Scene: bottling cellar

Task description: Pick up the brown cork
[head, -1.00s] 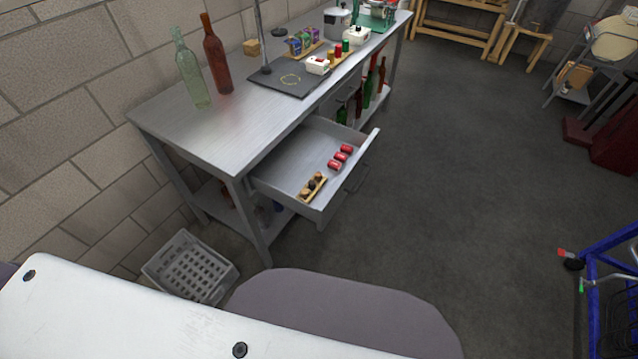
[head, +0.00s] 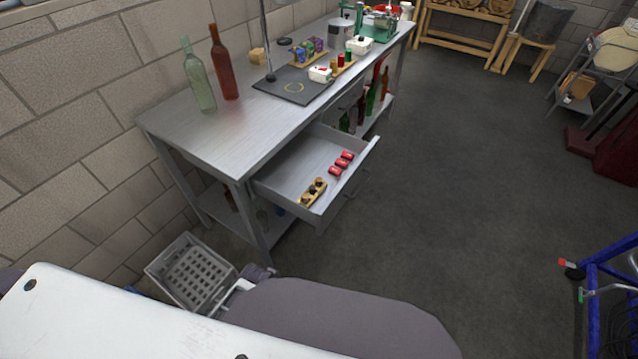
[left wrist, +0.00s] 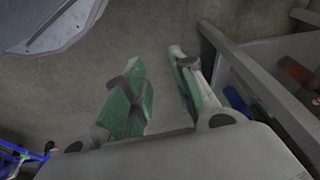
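A small light wooden holder (head: 304,203) lies in the open drawer, near its front left corner. Several small corks (head: 318,183) sit in it, brownish and dark; they are too small to tell for sure which is the brown one. My left gripper (left wrist: 156,62) shows in the left wrist view with its two green-padded fingers apart and nothing between them. Bare floor lies beyond the fingers, and the gripper is away from the corks. My right gripper is in neither view.
The drawer (head: 285,172) juts out from the metal table (head: 200,125); several red items (head: 341,163) lie in it. A green bottle (head: 200,85) and a brown-red bottle (head: 223,70) stand on top. A grey crate (head: 190,272) is on the floor.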

